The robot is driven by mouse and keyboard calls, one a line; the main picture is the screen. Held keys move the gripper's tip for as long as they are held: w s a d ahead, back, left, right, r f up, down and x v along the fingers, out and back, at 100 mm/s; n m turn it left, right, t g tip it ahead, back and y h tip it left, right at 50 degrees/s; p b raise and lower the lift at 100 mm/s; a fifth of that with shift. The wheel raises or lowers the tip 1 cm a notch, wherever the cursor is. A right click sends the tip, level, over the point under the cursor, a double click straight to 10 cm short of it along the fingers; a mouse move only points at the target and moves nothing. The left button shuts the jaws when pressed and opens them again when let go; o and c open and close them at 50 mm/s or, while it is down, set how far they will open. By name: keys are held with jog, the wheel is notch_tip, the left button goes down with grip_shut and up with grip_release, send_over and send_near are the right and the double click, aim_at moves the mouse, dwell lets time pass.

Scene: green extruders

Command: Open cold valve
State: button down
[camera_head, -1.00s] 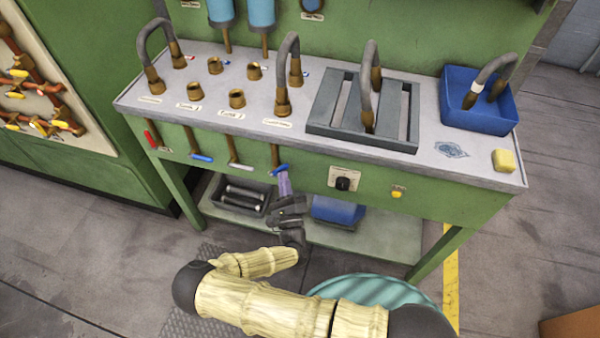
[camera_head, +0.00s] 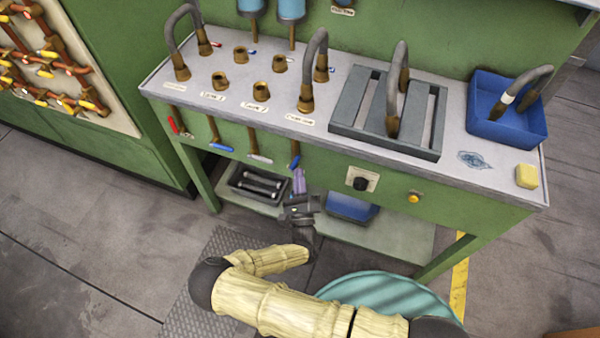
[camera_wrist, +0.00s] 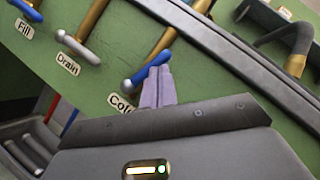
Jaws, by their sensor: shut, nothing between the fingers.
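The cold valve is a blue lever (camera_head: 294,161) on a brown stem, rightmost of the levers under the front edge of the workbench. In the wrist view the blue lever (camera_wrist: 147,71) sits above a partly hidden label starting "Co". It slants up to the right, unlike the grey Drain lever (camera_wrist: 77,47) beside it. My gripper (camera_head: 299,173) is just below the lever, its purple fingers closed together and empty.
Left of the cold lever hang a white lever (camera_head: 260,157), a blue one (camera_head: 221,147) and a red one (camera_head: 177,123). A black knob (camera_head: 361,184) and a yellow button (camera_head: 414,197) are to the right. A dark bin (camera_head: 256,188) sits on the lower shelf.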

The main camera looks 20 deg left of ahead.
jog(key=s+d+b, duration=0.1)
jog(key=s+d, duration=0.5)
jog(key=s, duration=0.6)
jog(key=shift+s+f, duration=0.15)
jog(key=shift+f, duration=0.2)
